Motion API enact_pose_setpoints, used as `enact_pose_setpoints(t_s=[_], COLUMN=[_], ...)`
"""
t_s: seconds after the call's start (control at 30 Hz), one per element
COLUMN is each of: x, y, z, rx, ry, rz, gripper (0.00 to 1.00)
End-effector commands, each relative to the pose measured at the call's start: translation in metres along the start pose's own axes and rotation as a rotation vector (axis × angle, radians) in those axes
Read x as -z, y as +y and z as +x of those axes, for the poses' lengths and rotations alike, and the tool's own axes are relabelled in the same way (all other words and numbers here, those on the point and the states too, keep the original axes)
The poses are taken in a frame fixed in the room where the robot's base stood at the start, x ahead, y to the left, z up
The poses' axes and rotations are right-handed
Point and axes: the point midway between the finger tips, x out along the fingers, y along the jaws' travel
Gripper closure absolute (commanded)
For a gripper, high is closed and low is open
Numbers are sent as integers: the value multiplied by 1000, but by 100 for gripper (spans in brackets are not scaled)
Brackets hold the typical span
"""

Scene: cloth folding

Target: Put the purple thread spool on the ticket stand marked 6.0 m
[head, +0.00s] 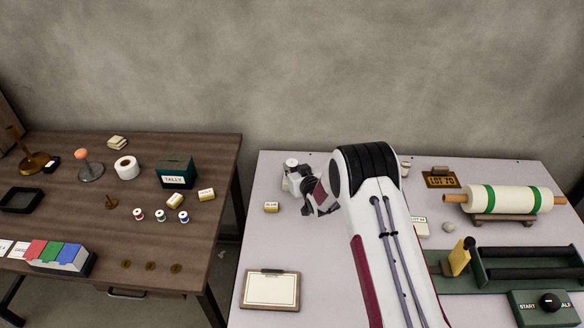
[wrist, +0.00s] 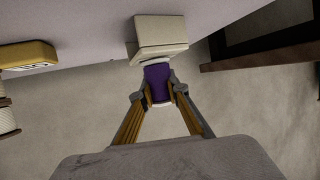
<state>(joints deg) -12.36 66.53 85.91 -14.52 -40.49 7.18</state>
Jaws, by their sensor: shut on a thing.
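In the wrist view, the purple thread spool (wrist: 157,76) is between the fingertips of my gripper (wrist: 158,92), which is shut on it. A pale end of the spool shows at the fingertips. A cream block (wrist: 160,36) is right at the spool's other end; I cannot tell whether they touch, and no marking on it is readable. In the head view my gripper (head: 297,182) is over the back left of the pale table, and the purple spool cannot be made out. A small cream ticket stand (head: 271,207) is left of the gripper; its marking is too small to read.
A yellow marked block (wrist: 28,56) is at the wrist view's upper left. The dark table (head: 222,165) at left holds small spools (head: 160,215), ticket stands (head: 206,194) and a tally box (head: 175,173). A clipboard (head: 270,290) lies front left on the pale table (head: 250,240).

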Motion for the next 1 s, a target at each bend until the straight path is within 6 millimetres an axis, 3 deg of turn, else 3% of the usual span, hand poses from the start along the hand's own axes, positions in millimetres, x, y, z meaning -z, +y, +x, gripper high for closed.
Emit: enact_pose_setpoints(t_s=[0.33, 0.37, 0.4, 0.43, 1.0], x=[-2, -2, -2, -2, 1], y=[0, 0, 0, 0, 0], z=[1, 1, 1, 1, -3], rx=[0, 0, 0, 0, 0], ry=[0, 1, 1, 1, 1], rz=[0, 0, 0, 0, 0], gripper=[98, 80, 70, 68, 68])
